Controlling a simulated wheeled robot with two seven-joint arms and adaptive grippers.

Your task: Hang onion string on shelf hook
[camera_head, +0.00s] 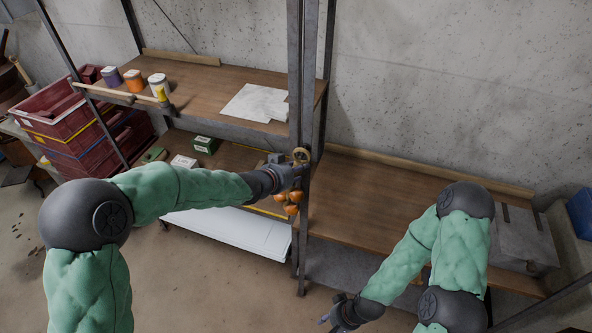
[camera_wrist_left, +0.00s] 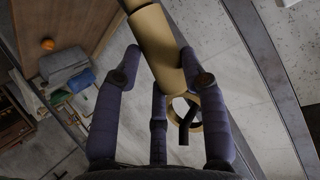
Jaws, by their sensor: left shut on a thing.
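The onion string (camera_head: 291,204), a small bunch of orange-brown onions, hangs just below my left gripper (camera_head: 285,172) beside the dark shelf post. A tan ring (camera_head: 301,156) shows at the gripper's tip against the post. In the left wrist view, my left gripper (camera_wrist_left: 165,75) is shut on a thick tan piece (camera_wrist_left: 155,45), which seems to be the top of the string. The ring also shows there (camera_wrist_left: 180,104), close to a dark hook-like piece (camera_wrist_left: 186,124); I cannot tell whether it is around it. My right gripper (camera_head: 338,316) is low, away from the shelf; its jaws are unclear.
Red crates (camera_head: 65,112) stand at left. The lower right shelf (camera_head: 370,195) is largely clear, with a grey box (camera_head: 515,238) at its right end.

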